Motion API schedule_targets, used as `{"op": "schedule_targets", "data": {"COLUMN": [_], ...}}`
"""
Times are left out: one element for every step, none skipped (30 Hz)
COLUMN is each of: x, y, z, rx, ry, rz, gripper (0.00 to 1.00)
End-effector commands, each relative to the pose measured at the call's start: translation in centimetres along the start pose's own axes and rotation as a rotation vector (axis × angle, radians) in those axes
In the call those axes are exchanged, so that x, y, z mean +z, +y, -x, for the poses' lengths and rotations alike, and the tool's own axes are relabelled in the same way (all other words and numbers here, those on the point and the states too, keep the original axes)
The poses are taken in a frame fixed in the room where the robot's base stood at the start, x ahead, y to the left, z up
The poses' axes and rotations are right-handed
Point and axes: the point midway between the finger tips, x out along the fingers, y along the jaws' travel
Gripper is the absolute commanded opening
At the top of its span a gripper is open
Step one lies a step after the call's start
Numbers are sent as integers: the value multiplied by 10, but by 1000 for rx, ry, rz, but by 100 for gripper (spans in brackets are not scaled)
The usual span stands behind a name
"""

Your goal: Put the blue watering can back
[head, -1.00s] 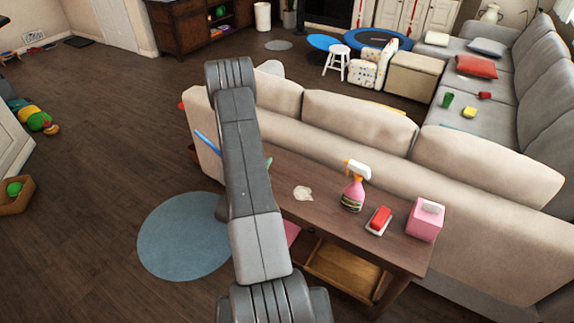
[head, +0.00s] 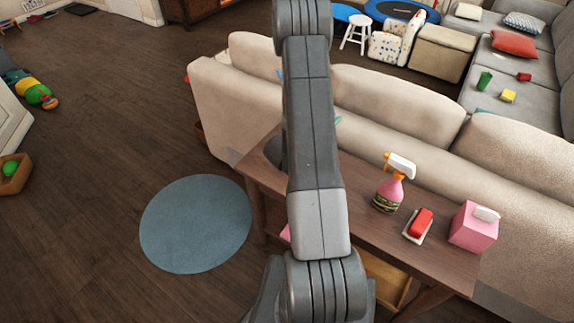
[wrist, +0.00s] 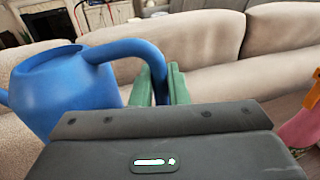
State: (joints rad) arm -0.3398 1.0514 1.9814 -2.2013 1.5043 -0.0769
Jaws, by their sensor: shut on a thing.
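The blue watering can (wrist: 65,90) is large at the left of the wrist view, with its curved handle reaching right. My gripper (wrist: 163,82) has green fingers, shut on that handle. In the head view my arm hides nearly all of the can. Only a small blue bit (head: 279,74) shows left of the arm, and a bit of green finger (head: 338,119) right of it. The can's base is out of sight, so I cannot tell whether it touches anything.
A wooden console table (head: 438,262) stands behind the beige sofa (head: 235,95). On it are a pink spray bottle (head: 388,190), a red sponge on a dish (head: 420,222) and a pink tissue box (head: 474,228). A round blue rug (head: 195,225) lies on open floor at left.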

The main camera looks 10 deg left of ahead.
Motion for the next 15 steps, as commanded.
{"op": "schedule_targets", "data": {"x": [-13, -14, -17, -18, -20, -23, -25, -28, -30, -32, -34, -37, -38, -40, -42], "y": [8, 11, 14, 17, 20, 23, 25, 28, 30, 32, 34, 36, 38, 39, 40], "z": [7, 10, 14, 18, 21, 26, 30, 34, 39, 43, 47, 52, 56, 60, 64], "rx": [-6, -15, -24, -32, -38, -48, -55, -62, -71, -77, -83, -90, -96, -100, -106], "ry": [-4, -5, -4, -3, -3, -2, -2, -1, -1, 0, 0, 0, 1, 1, 1], "rz": [-8, -8, -9, -8, -9, -8, -10, -8, -10, -9, -9, -9, -10, -10, -8], "gripper": [0, 0, 0, 0, 0, 0, 0, 0, 0, 0, 0, 0, 0, 0, 0]}}
